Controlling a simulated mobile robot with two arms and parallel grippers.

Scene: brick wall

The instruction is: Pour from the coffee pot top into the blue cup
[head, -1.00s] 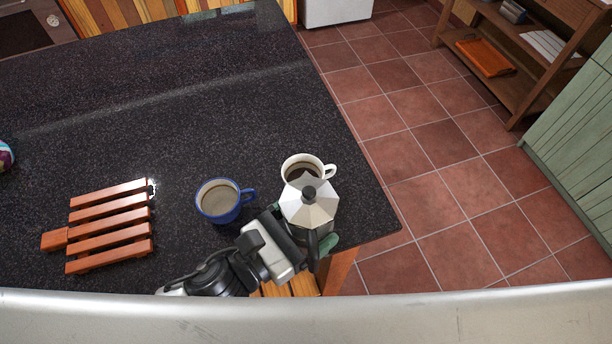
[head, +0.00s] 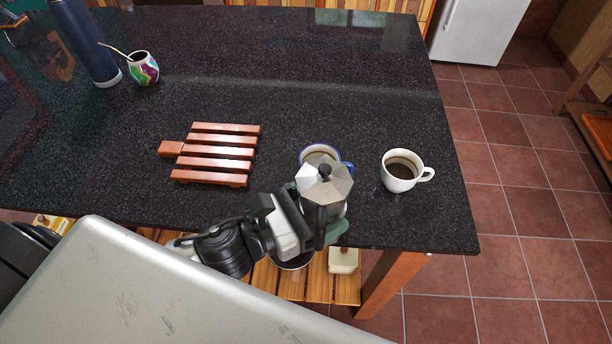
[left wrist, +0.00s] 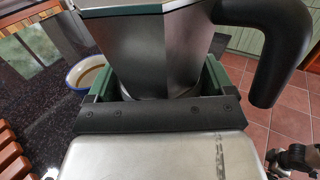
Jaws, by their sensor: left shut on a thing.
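The silver coffee pot top (head: 326,186) is upright, with a faceted lid, dark knob and black handle. My left gripper (head: 312,218) is shut on it and holds it near the counter's front edge; the left wrist view shows the pot (left wrist: 160,50) between green fingers (left wrist: 157,92). The blue cup (head: 318,153) with brown liquid stands on the counter just behind the pot, which hides its front part. The blue cup also shows in the left wrist view (left wrist: 88,72), left of the pot, apart from it.
A white cup (head: 400,172) with dark coffee stands right of the pot. An orange slatted wooden trivet (head: 215,153) lies to the left. A blue bottle (head: 86,42) and a colourful mate cup (head: 143,68) stand at the back left of the dark counter (head: 290,65).

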